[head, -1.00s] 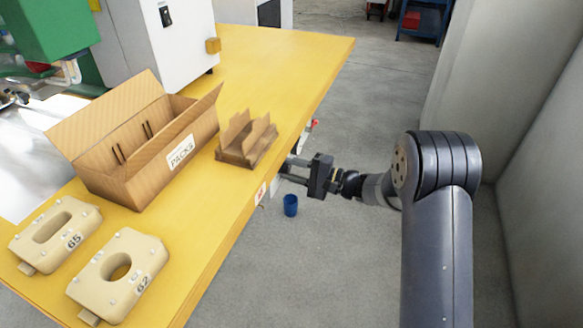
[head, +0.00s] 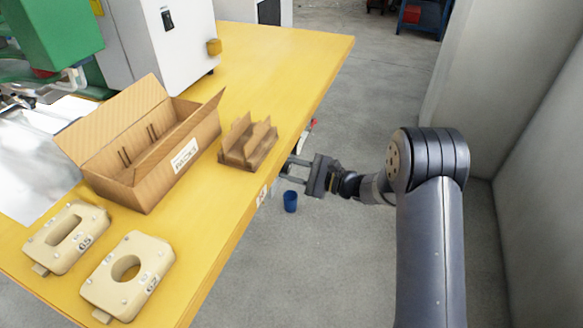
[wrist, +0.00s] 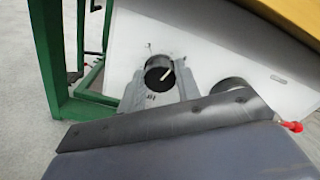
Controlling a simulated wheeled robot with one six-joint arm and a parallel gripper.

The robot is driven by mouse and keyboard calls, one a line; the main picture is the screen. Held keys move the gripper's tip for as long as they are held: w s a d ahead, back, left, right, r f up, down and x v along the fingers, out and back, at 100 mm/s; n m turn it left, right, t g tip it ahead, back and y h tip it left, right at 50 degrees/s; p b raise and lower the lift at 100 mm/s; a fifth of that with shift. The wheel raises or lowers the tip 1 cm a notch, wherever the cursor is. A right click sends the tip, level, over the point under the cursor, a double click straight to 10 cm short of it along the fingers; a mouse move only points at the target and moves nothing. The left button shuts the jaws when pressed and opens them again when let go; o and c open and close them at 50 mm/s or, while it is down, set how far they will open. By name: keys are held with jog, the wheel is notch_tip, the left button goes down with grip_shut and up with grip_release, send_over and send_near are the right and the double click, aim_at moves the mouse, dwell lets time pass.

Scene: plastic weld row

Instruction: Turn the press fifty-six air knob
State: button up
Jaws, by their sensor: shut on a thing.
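The air knob (wrist: 160,72) is a round black dial with a pale pointer line, on a white panel below the table top in the wrist view. A small dark mark sits just below it, too small to read. My gripper (head: 286,170) reaches sideways under the table's right edge in the head view, with its tips partly hidden by that edge. Its grey fingers (wrist: 158,88) lie along both sides of the knob in the wrist view, shut on it. A second round fitting (wrist: 232,87) to the right is partly hidden by my gripper's dark body.
The yellow table (head: 290,70) carries an open cardboard box (head: 130,190), a brown slotted holder (head: 247,150) and two beige fixtures (head: 65,240). A red piece (wrist: 292,126) shows at right. A pale wall is right of my arm.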

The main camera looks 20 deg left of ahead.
dwell(0.4)
jog(key=o, duration=1)
jog(key=shift+c, duration=0.2)
jog(key=shift+d, duration=0.15)
jog(key=d+p, duration=0.2)
jog(key=d, duration=0.8)
jog(key=shift+s+d, duration=0.3)
jog(key=shift+s, duration=0.1)
jog(key=a, duration=0.3)
jog(key=a+b, duration=0.1)
jog(key=a, duration=0.3)
jog(key=w+a+b, duration=0.1)
jog(key=a, duration=0.3)
jog(key=shift+s, duration=0.1)
